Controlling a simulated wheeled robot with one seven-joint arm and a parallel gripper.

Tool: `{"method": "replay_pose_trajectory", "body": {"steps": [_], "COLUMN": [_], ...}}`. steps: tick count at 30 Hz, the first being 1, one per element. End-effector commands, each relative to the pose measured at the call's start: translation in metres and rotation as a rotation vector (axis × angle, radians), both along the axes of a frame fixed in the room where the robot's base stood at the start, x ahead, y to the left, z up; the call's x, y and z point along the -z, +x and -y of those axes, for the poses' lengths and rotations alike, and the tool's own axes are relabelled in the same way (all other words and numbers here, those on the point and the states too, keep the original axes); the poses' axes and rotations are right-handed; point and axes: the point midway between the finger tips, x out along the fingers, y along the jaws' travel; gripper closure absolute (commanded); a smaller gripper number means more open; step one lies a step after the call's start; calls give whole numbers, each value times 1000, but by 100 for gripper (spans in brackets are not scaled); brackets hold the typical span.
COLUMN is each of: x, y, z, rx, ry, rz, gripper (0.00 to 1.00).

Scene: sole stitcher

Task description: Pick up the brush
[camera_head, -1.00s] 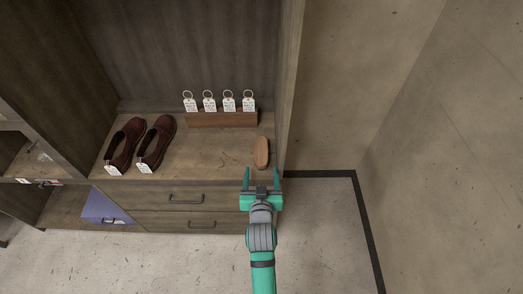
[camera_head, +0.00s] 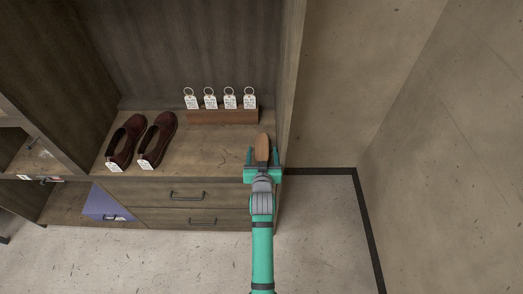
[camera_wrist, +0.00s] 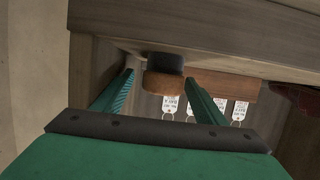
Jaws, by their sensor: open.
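The brush (camera_head: 262,143) has a brown wooden back and lies on the cabinet shelf near its right wall. My gripper (camera_head: 262,152) is open, with one finger on each side of the brush's near end in the head view. In the wrist view, the brush (camera_wrist: 163,84) shows its brown body and dark bristles between the fingertips of my gripper (camera_wrist: 160,77). I cannot tell how far the brush reaches in between the fingers.
A wooden block (camera_head: 222,117) with several white ringed tags stands behind the brush. Two dark red shoes (camera_head: 158,140) with tags stand to the left. The cabinet's right wall (camera_head: 289,90) is close beside the brush. Drawers (camera_head: 187,195) lie below the shelf.

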Motion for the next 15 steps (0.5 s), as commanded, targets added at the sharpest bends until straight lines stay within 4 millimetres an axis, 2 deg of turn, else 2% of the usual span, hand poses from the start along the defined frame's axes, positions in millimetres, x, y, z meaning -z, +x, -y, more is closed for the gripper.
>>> {"method": "replay_pose_trajectory", "body": {"steps": [5, 8, 11, 12, 15], "x": [0, 0, 0, 0, 0], "y": [0, 0, 0, 0, 0], "z": [-3, -3, -4, -4, -4], "rx": [-4, -5, -5, -5, -5], "ry": [0, 0, 0, 0, 0], "rz": [0, 0, 0, 0, 0], "gripper": [34, 53, 77, 82, 82]}}
